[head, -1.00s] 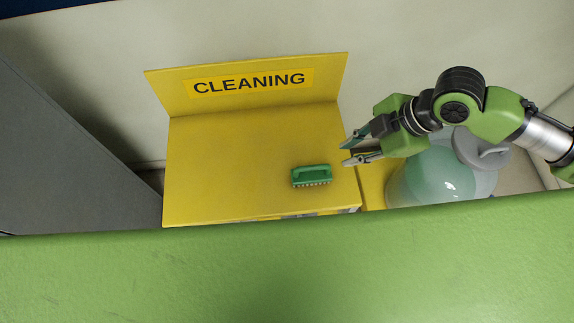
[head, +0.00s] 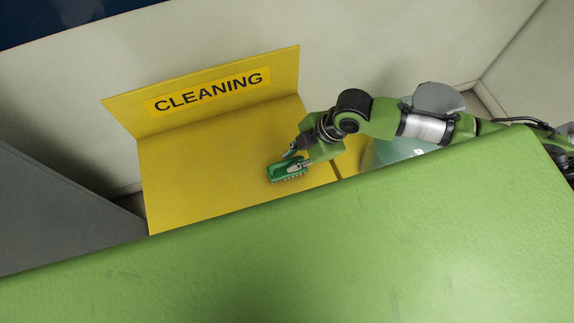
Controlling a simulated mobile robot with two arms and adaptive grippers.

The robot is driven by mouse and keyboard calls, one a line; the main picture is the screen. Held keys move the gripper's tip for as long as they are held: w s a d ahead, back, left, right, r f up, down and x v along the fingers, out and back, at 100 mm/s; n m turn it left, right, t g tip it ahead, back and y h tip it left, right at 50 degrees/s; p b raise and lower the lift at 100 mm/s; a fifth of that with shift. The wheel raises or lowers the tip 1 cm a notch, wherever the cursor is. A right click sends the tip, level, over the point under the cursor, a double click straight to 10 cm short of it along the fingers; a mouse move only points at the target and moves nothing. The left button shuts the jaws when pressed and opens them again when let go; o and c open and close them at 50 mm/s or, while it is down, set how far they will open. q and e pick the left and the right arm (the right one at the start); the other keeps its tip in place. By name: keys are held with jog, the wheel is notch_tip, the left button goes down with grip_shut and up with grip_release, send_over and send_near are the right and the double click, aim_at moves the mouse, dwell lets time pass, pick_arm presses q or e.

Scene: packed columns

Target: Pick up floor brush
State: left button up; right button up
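The floor brush (head: 285,174) is a small green brush with a handle on top and pale bristles below. It rests on the yellow cleaning stand (head: 200,175), near its right front part. My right gripper (head: 294,159) reaches in from the right at the brush. Its two fingers look apart, one behind the handle and one over the brush's near right part. Whether they touch the brush cannot be told. My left gripper is not in view.
An upright yellow panel (head: 212,92) reading CLEANING stands behind the top. A grey cabinet side (head: 60,215) is at the left. A translucent green container (head: 385,153) is partly hidden behind my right arm. A large green surface fills the foreground.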

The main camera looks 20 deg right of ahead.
jog(key=shift+x, duration=0.95)
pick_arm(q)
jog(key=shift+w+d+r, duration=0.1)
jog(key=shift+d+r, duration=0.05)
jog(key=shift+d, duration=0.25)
pick_arm(e)
grip_shut()
jog(key=shift+w+r, duration=0.1)
jog(key=shift+r, duration=0.05)
